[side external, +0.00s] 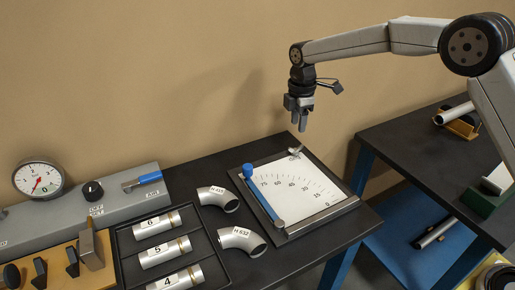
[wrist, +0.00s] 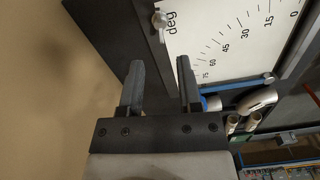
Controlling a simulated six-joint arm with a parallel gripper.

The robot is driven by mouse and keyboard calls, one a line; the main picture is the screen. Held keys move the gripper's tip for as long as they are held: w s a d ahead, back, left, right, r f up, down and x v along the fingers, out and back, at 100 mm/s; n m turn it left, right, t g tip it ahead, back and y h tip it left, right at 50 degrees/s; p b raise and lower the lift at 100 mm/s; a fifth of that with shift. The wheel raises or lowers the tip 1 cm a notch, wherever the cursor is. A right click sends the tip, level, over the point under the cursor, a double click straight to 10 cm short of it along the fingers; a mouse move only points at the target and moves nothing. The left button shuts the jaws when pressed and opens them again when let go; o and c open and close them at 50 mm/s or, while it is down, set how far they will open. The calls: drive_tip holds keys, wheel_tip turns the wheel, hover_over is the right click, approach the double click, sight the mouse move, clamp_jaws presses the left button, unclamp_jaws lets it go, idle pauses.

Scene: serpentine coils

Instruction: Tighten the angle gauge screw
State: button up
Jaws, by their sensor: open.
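The angle gauge (side external: 302,190) is a white plate with a degree scale in a dark frame on the black table. A small silver screw (side external: 295,152) with a wing-like head stands at its far corner; it also shows in the wrist view (wrist: 158,20) beside the "deg" print. A blue pointer arm (side external: 262,197) with a blue knob (side external: 248,170) lies along the left side of the plate. My gripper (side external: 298,122) is open and empty, above the screw and apart from it. In the wrist view its two fingers (wrist: 160,65) point toward the gauge's edge.
Two silver pipe elbows (side external: 238,240) lie left of the gauge. A tray (side external: 122,250) of numbered tubes and a grey panel with a dial (side external: 38,179) are farther left. A second table (side external: 420,150) stands right, across a gap. The wall is close behind.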

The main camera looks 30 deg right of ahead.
sight(296, 149)
drive_tip(key=shift+f, duration=3.65)
clamp_jaws()
